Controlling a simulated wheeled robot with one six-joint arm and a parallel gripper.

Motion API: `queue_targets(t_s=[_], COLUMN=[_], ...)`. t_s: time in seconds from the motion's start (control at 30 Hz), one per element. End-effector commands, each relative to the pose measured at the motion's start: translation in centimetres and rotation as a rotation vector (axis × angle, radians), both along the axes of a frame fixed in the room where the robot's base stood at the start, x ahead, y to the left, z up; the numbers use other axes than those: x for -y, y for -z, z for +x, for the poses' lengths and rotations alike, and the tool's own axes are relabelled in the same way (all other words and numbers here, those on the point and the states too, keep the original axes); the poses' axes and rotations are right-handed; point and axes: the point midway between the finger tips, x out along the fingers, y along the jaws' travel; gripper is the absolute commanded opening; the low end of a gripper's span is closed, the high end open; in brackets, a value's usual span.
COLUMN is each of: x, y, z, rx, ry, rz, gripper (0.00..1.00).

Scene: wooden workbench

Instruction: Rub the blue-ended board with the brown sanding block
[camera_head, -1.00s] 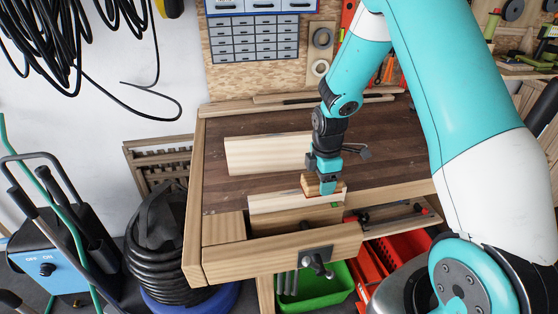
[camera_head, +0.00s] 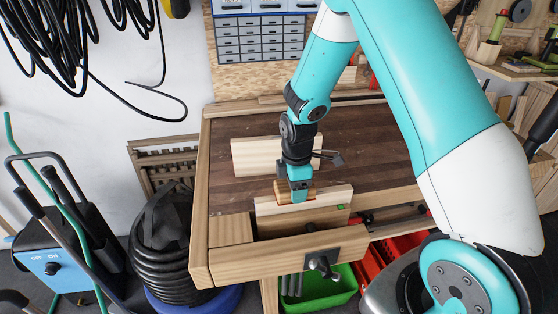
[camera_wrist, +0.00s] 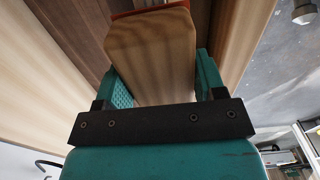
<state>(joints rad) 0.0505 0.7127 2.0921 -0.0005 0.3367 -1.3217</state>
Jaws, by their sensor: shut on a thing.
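My gripper (camera_head: 299,193) is shut on a wooden block (camera_head: 281,188), taken to be the sanding block. In the wrist view the block (camera_wrist: 150,55) sits between the two teal fingers and has an orange-red edge at its far end. In the head view the block is at the top edge of a pale board (camera_head: 330,196) at the bench front, left of that board's middle; contact is hard to tell. A second pale board (camera_head: 258,157) lies farther back, partly behind my arm. I cannot make out a blue end on either board.
The dark bench top (camera_head: 370,140) is clear to the right of my arm. A wooden front rail with a black vise handle (camera_head: 322,263) is at the bench front. A green bin (camera_head: 320,290) and red bins are below. A coiled black hose (camera_head: 165,235) stands left.

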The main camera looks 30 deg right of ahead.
Motion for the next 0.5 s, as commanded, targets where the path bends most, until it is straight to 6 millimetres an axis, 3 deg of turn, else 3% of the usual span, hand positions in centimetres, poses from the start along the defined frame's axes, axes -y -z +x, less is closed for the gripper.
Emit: queue_targets(t_s=[0.37, 0.5], x=[-2.1, -2.2], y=[0.1, -3.1], z=[0.1, 0.1], rx=[-0.002, 0.003], ry=[0.017, 0.014], rz=[0.000, 0.000], gripper=[0.38, 0.38])
